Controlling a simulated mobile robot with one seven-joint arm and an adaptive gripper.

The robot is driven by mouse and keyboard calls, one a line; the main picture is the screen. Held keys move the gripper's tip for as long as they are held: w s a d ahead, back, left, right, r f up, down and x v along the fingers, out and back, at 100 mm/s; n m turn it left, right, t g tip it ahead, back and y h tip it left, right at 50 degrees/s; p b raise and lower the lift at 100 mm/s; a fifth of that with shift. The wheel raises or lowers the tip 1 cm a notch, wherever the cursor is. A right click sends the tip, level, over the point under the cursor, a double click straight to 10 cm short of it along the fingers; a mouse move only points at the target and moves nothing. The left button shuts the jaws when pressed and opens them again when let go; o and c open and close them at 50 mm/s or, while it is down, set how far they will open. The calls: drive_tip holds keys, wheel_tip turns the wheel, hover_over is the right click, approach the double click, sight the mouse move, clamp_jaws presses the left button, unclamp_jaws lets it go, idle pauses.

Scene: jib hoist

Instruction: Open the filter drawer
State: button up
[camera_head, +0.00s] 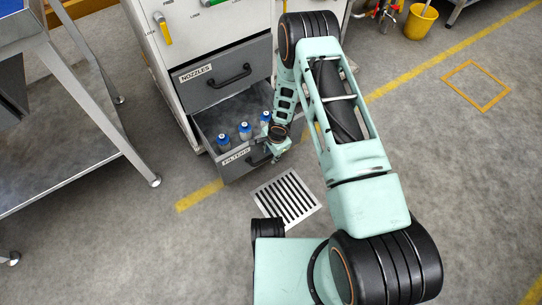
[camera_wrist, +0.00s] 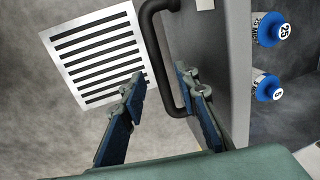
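The grey drawer labelled FILTERS (camera_head: 232,170) stands pulled out of the white cabinet, below the NOZZLES drawer. Several blue-capped filters (camera_head: 245,131) stand inside it; two show in the wrist view (camera_wrist: 268,30), marked 25 and 5. My gripper (camera_head: 272,147) is at the right part of the drawer front. In the wrist view the black drawer handle (camera_wrist: 152,45) runs between my two gripper fingers (camera_wrist: 160,76). The fingers are spread apart, the handle nearer the right finger. I cannot tell whether that finger touches it.
The NOZZLES drawer (camera_head: 226,75) is shut. A floor grate (camera_head: 287,198) lies in front of the open drawer. A metal table (camera_head: 60,150) stands at left. A yellow bucket (camera_head: 420,22) is at the back right. The floor at right is clear.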

drive_tip(key=shift+f, duration=0.35)
clamp_jaws()
